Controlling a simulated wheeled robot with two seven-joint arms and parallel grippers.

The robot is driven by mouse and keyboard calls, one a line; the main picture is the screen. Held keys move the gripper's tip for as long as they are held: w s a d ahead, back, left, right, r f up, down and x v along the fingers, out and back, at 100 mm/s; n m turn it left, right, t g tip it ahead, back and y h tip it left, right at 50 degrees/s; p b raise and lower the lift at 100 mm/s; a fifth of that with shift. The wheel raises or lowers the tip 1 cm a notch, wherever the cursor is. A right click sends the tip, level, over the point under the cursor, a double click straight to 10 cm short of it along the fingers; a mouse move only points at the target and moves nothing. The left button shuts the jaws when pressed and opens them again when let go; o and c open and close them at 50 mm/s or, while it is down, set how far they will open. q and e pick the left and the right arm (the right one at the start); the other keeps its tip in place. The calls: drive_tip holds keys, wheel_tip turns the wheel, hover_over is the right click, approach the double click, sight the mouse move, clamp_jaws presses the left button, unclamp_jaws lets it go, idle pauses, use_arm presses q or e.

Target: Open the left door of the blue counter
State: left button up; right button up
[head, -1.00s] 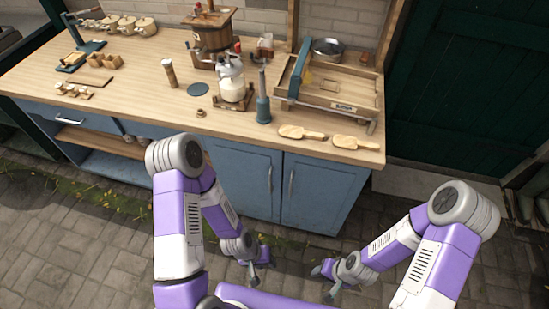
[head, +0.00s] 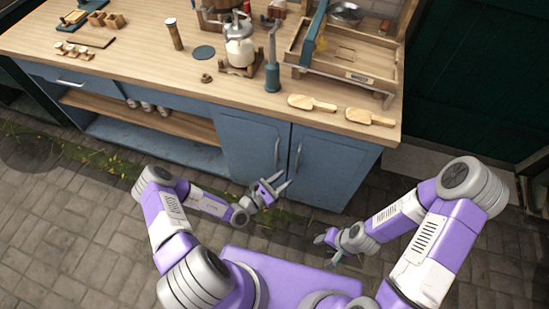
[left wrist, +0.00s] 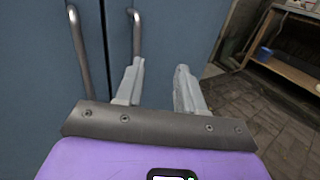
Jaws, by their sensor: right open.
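The blue counter has two doors at its right end. The left door (head: 247,145) is shut, with a metal bar handle (head: 277,153) near its right edge. The right door (head: 330,165) is also shut, with its own handle (head: 297,157). In the left wrist view, the left door's handle (left wrist: 82,55) stands left of the fingers, and the right door's handle (left wrist: 137,32) is just beyond the left finger. My left gripper (head: 286,179) is open and empty, in front of the doors below the handles; its fingers also show in the wrist view (left wrist: 160,68). My right gripper (head: 326,249) is open, low over the paving.
Open shelves (head: 150,125) lie left of the doors. The paved floor (head: 60,220) before the counter is clear.

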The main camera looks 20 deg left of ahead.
use_arm(q)
drive_tip(key=w+a+f+n+t+y, duration=0.2)
drive_tip(key=w+a+n+y, duration=0.15)
drive_tip(key=a+y, duration=0.3)
drive_tip(key=w+n+b, duration=0.1)
drive_tip(key=w+b, duration=0.1)
drive_tip(key=w, duration=0.4)
drive_tip(key=shift+w+d+f+t+b, duration=0.15)
drive_tip(key=shift+w+d+t+b, duration=0.15)
drive_tip(key=shift+w+d+b, duration=0.05)
drive_tip(key=shift+h, duration=0.25)
clamp_jaws()
